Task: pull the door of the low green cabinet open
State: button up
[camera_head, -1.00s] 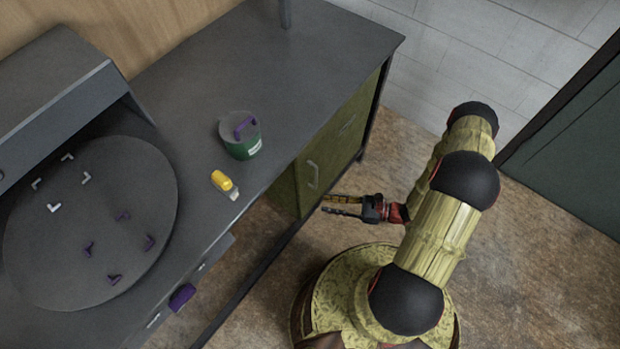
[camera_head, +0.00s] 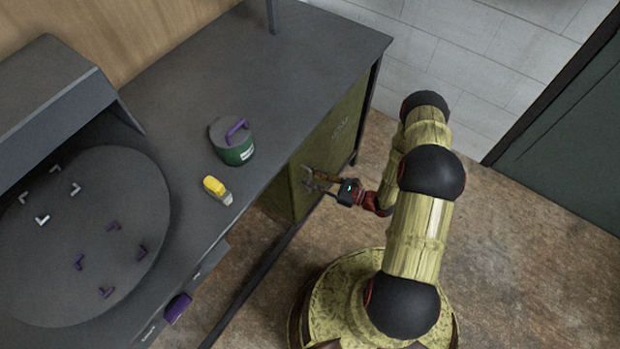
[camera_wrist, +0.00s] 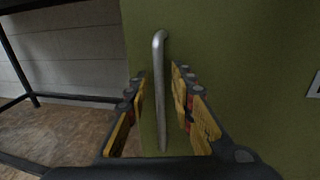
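The low green cabinet (camera_head: 334,138) stands under the dark desk top, its door facing right toward my arm. It fills most of the wrist view as a green panel (camera_wrist: 240,60). The door's grey bar handle (camera_wrist: 159,80) stands upright in the wrist view, between my two fingers. My gripper (camera_head: 312,180) is at the door front by the handle in the head view. In the wrist view my gripper (camera_wrist: 160,95) is open, with yellow pads on both sides of the handle and gaps visible. In the head view the fingers partly hide the handle.
The desk top (camera_head: 300,60) overhangs the cabinet. A dark desk leg (camera_head: 368,110) rises beside the cabinet. The brown floor (camera_head: 520,260) to the right is clear.

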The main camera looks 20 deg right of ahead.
jog(key=shift+w+a, duration=0.2)
jog(key=shift+a, duration=0.05)
jog(key=shift+c, duration=0.3)
grip_shut()
dwell(0.5)
